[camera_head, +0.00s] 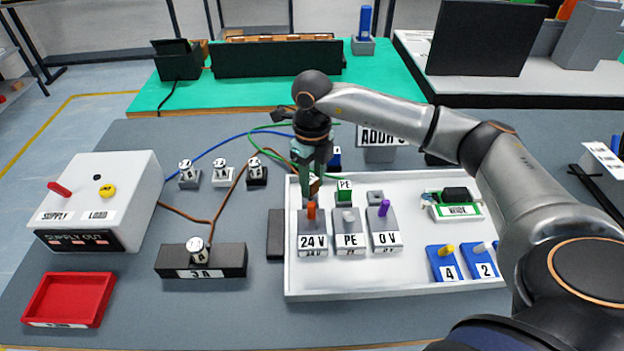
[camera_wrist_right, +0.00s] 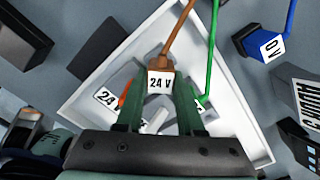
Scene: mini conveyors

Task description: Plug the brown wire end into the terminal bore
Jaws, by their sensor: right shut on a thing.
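The brown wire end (camera_wrist_right: 160,82), a brown block labelled 24 V, is between the fingers of my right gripper (camera_head: 313,190) in the right wrist view. In the head view the gripper is shut on it, just above and behind the grey 24 V terminal (camera_head: 313,240) with the orange lever (camera_head: 311,210). The brown wire (camera_wrist_right: 176,34) runs up from the end in the wrist view. The terminal's bore is hidden, and I cannot tell whether the end touches the terminal. My left gripper is not in view.
PE (camera_head: 350,240) and 0 V (camera_head: 384,238) terminals stand close to the right on the white tray (camera_head: 420,285). A green PE wire end (camera_head: 344,193) is behind them. A blue 0 V end (camera_wrist_right: 268,46) lies outside the tray. A supply box (camera_head: 97,190) stands left.

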